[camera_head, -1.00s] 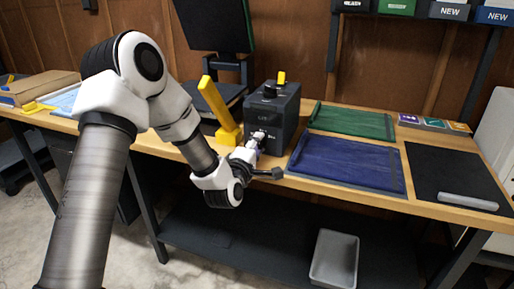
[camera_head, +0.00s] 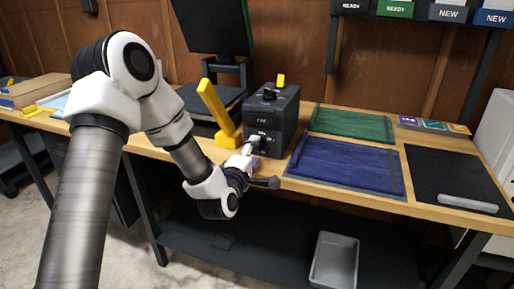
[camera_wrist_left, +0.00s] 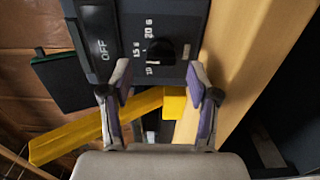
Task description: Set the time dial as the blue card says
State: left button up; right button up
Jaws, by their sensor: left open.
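The time dial (camera_wrist_left: 160,51) is a black knob on the front of a dark control box (camera_head: 284,127). In the left wrist view, marks for 10, 15 s and 20 s run along one side of it. A pale mark shows near the 10, but I cannot tell the exact setting. My left gripper (camera_wrist_left: 160,76) is open; its two purple-padded fingers stand apart just short of the dial. In the head view the left gripper (camera_head: 254,151) is at the box's lower front. I cannot make out a blue card with readable writing. My right gripper is not in view.
A yellow lever (camera_head: 217,108) stands left of the box. Green (camera_head: 350,123) and blue (camera_head: 347,165) mats and a black mat (camera_head: 450,175) lie to the right. Small coloured cards (camera_head: 433,125) lie behind. A grey bin (camera_head: 334,261) is below.

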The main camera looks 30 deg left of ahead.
pick_arm(q)
jog(key=v, duration=0.4)
jog(key=shift+s+d, duration=0.1)
jog(key=shift+s, duration=0.3)
jog(key=s+d+f+m+g+h, duration=0.1)
jog(key=s+d+f+m+g, duration=0.25)
jog(key=f, duration=0.45)
jog(key=s+d+f+m+g+h, duration=0.15)
jog(key=f+m, duration=0.25)
jog(key=f, duration=0.4)
jog(key=s+d+f+m+g+h, duration=0.1)
jog(key=s+d+f+m+g, duration=0.25)
jog(key=f, duration=0.45)
jog(key=s+d+f+m+g, duration=0.2)
jog(key=s+f+m+g, duration=0.2)
jog(key=s+f, duration=0.45)
jog(key=s+d+f+m+g, duration=0.2)
jog(key=s+f+m+g, duration=0.25)
jog(key=s, duration=0.65)
notch_tip(320, 180, up, 17)
jog(key=s+p, duration=0.2)
jog(key=p, duration=1.5)
jog(key=shift+s+m+g+p, duration=0.2)
jog(key=shift+m+g+p, duration=0.1)
jog(key=shift+m+p, duration=0.1)
